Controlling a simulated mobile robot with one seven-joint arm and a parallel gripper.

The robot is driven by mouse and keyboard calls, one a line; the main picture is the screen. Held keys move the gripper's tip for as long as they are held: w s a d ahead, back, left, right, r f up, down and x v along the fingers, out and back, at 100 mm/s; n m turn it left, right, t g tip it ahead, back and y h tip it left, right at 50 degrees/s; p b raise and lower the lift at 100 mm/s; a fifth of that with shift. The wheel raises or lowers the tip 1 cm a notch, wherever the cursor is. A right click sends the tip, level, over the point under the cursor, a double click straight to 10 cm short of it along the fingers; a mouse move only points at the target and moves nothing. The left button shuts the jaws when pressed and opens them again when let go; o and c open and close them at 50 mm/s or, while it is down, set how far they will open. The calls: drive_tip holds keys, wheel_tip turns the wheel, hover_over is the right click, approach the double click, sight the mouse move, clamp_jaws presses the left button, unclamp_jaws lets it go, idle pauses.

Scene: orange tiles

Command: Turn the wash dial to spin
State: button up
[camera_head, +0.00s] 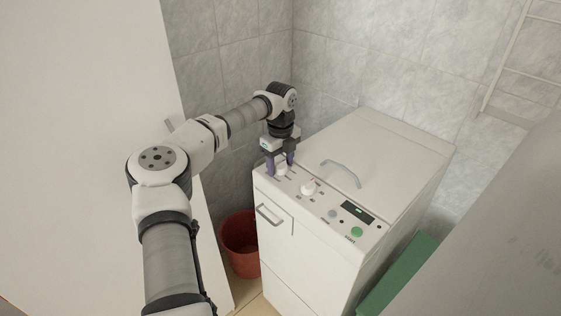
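A white washing machine (303,241) stands against the tiled wall, with its control panel along the front of its top. A white dial (282,170) is at the panel's left end, and a second white dial (308,187) is to its right. The labels are too small to read, so I cannot tell which one is the wash dial or where either points. My gripper (281,168) points down over the left dial. Its dark fingers are apart, one on each side of that dial. I cannot tell whether they touch it.
The panel also has a display (357,212) and a green button (356,232). A curved handle (341,172) rises from the lid behind the dials. A red bucket (240,245) stands left of the machine, a green object (402,274) right. A pale surface fills the left.

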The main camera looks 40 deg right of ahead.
drive_tip(key=c, duration=0.9)
